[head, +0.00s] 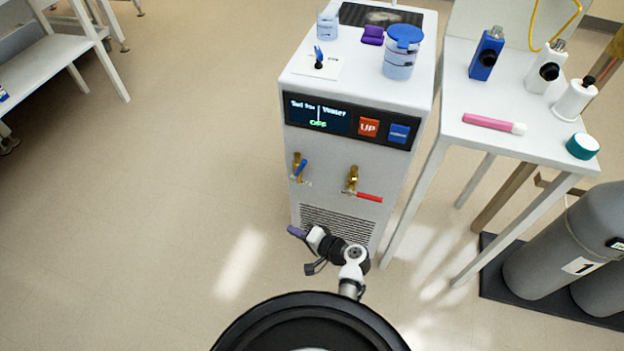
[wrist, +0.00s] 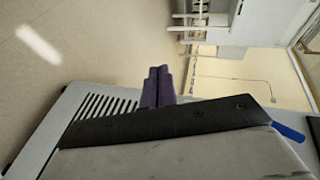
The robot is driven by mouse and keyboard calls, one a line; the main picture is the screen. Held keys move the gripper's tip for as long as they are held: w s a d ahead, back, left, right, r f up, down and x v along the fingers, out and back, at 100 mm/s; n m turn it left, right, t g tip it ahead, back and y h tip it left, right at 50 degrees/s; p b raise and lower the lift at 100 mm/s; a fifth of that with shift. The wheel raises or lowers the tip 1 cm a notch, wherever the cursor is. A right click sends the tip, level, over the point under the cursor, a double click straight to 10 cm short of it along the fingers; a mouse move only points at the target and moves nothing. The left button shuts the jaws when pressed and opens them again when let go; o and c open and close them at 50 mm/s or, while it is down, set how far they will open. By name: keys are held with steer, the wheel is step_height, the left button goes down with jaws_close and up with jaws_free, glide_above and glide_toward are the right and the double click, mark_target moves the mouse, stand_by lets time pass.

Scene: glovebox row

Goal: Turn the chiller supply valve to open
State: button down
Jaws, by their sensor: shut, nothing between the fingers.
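The white chiller (head: 355,87) stands ahead with two brass valves on its front. The left valve (head: 297,160) has a blue lever (head: 300,168) slanting close along its body. The right valve (head: 352,178) has a red lever (head: 369,197) pointing sideways to the right. Labels by the valves are too small to read, so I cannot tell which is supply. My gripper (head: 297,231) is below the blue-levered valve, near the vent grille, apart from both valves. Its purple fingers (wrist: 157,87) are shut and empty in the wrist view. A blue lever end (wrist: 288,132) shows at right there.
The chiller's display (head: 317,114) and red UP button (head: 368,127) sit above the valves. A blue-lidded jar (head: 401,52) stands on top. A white table (head: 510,110) with bottles and grey cylinders (head: 560,245) are at right.

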mark_target(302, 168)
steer(key=d+r+m+t+y, duration=0.1)
steer(key=d+r+m+t, duration=0.75)
steer(key=d+r, duration=0.35)
steer(key=p+x, duration=0.1)
steer(key=x, duration=1)
steer(key=shift+s+a+r+n+p, duration=0.25)
steer(key=shift+a+r+n+p, duration=0.1)
steer(key=shift+a+n, duration=0.1)
steer(key=shift+r+t, duration=0.15)
steer(key=shift+t, duration=0.1)
steer(key=a+r+n+g+p, duration=0.1)
steer(key=a+n+g+h+p, duration=0.1)
steer(key=shift+w+r+p, duration=0.35)
steer(key=shift+r+p, duration=0.05)
steer(key=shift+s+d, duration=0.1)
